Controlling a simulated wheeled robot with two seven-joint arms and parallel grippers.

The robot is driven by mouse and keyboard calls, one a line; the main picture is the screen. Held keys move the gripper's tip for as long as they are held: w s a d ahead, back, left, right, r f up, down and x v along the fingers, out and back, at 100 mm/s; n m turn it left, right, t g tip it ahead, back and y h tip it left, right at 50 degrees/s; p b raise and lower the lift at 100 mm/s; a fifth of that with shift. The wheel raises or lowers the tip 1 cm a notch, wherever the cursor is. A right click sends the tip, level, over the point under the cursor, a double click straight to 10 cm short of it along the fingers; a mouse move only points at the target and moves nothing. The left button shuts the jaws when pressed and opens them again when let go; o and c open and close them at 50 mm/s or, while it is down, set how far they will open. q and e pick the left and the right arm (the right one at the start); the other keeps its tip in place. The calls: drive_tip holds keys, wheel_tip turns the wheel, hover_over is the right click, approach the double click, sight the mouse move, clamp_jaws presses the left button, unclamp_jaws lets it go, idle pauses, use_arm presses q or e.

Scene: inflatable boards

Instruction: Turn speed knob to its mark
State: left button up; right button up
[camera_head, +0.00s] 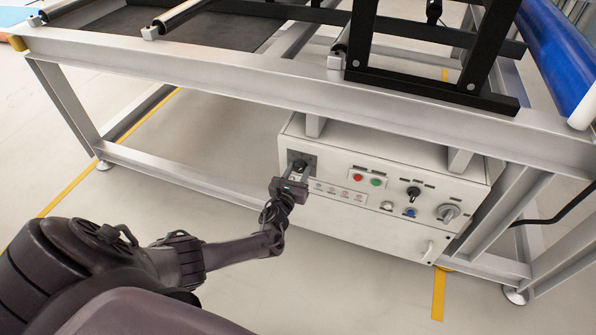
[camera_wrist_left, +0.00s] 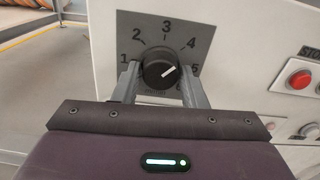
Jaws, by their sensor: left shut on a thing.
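The speed knob (camera_wrist_left: 159,68) is a black round dial with a white pointer line, set on a grey plate (camera_wrist_left: 200,28) with numbers around it. The numbers 1 to 4 show clearly; the 5 is partly covered by a finger. The white line points up and right, between 4 and 5 and nearer 5. My left gripper (camera_wrist_left: 160,80) is shut on the knob, one finger on each side. In the head view my left gripper (camera_head: 296,173) reaches the plate at the left end of the white control box (camera_head: 340,222). My right gripper is not in view.
Right of the knob are a red button (camera_head: 358,177), a green button (camera_head: 377,182), a black selector (camera_head: 413,191), a blue button (camera_head: 410,212) and a grey rotary switch (camera_head: 446,212). A metal frame beam (camera_head: 230,86) runs above the box. Floor in front is clear.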

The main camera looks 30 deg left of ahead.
use_arm(q)
drive_tip(key=shift+m, duration=0.4)
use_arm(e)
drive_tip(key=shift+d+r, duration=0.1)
use_arm(q)
drive_tip(key=o, duration=0.9)
drive_tip(key=shift+o, duration=0.2)
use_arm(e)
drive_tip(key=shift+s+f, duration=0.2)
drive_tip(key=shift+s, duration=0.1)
use_arm(q)
drive_tip(key=p+v, duration=0.3)
drive_tip(key=v, duration=0.4)
drive_tip(key=shift+s, duration=0.35)
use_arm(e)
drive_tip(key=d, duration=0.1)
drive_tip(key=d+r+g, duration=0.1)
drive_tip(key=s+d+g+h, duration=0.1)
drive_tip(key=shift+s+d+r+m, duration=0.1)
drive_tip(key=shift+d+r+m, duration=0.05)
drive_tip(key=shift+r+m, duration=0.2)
use_arm(q)
drive_tip(key=shift+d, duration=0.1)
